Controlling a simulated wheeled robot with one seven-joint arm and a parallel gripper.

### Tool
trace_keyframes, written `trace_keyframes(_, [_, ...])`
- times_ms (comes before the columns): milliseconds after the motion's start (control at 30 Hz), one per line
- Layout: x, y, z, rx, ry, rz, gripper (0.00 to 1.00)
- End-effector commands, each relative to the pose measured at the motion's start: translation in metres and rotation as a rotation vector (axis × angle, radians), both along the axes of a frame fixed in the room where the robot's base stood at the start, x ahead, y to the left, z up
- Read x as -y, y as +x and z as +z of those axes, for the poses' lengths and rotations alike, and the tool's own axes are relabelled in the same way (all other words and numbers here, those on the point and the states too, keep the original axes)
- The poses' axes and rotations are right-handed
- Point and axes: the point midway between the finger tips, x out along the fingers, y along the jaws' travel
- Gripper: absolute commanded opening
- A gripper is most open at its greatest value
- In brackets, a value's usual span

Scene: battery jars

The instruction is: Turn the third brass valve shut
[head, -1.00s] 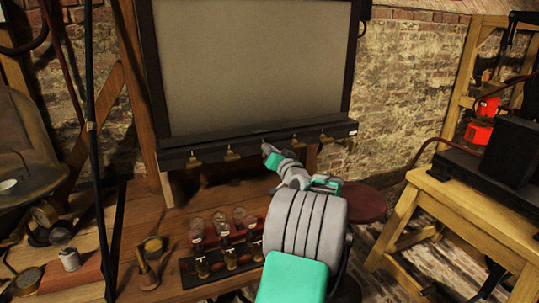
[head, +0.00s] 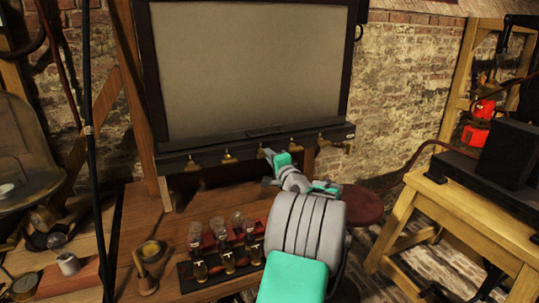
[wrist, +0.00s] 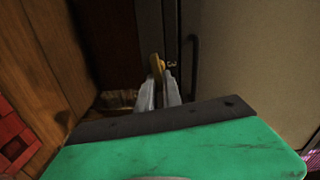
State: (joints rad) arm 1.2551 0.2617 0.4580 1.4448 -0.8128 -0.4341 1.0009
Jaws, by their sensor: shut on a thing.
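A dark rail (head: 250,143) runs along the bottom of the large grey panel, with several brass valves along it. The first valve (head: 192,163) and second valve (head: 229,157) hang at the left, and another valve (head: 293,143) shows just right of my gripper (head: 267,153). My gripper is at the third place from the left and hides the valve there. In the wrist view, my gripper's fingers (wrist: 159,78) are shut on the brass handle of the third valve (wrist: 156,65). A small mark like a 3 sits beside it.
Glass jars or bulbs in a dark rack (head: 222,262) stand on the wooden bench below the rail. A brass piece (head: 148,262) stands left of them. A round dark red stool (head: 360,205) and a wooden table (head: 470,205) are at the right.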

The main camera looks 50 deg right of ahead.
Motion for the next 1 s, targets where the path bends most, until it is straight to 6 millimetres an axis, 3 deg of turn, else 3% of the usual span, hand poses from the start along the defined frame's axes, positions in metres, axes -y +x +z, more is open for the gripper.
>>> trace_keyframes(333, [0.0001,0.0,-0.0014,0.074,0.124,0.0,0.0])
trace_keyframes(867, [0.0001,0.0001,-0.0022,0.087,0.144,0.0,0.0])
trace_keyframes(900, [0.0,0.0002,-0.0022,0.087,0.144,0.0,0.12])
trace_keyframes(1000, [0.0001,0.0001,-0.0022,0.086,0.144,0.0,0.21])
